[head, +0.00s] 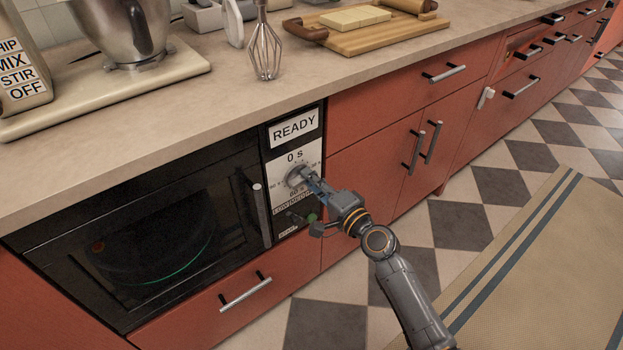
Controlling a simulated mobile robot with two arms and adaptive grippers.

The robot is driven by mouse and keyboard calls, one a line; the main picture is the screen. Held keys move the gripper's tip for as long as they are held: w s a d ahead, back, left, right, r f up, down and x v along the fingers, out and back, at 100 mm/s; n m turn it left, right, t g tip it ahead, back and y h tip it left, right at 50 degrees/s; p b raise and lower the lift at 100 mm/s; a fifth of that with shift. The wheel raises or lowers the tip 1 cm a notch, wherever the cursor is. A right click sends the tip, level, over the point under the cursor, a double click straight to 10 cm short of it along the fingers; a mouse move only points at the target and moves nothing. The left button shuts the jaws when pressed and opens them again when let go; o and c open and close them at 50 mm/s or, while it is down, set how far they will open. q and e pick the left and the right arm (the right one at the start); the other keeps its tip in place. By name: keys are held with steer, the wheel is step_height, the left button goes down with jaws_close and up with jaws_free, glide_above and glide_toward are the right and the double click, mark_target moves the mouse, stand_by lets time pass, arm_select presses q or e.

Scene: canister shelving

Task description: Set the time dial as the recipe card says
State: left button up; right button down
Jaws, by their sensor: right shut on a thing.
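The microwave's time dial (293,178) is a light round knob on the panel of the black built-in microwave (150,235). The label "0 s" stands above it and "60 s" below it. My right gripper (308,179) reaches in from the lower right and is shut on the time dial, partly covering it. The display above reads "READY". Below the dial are a slider label, partly hidden by my gripper, and a start label. No recipe card can be made out. My left gripper is not in view.
The microwave door handle (262,214) stands out just left of the panel. On the counter (230,100) are a stand mixer (125,35), a whisk (265,50) and a wooden board (345,38). Red cabinets with bar handles lie to the right. The checkered floor and rug (530,270) are clear.

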steer(key=shift+f+m, duration=0.1)
steer(key=shift+m, duration=0.4)
steer(key=c, duration=1.3)
jaws_free()
steer(key=v, duration=1.2)
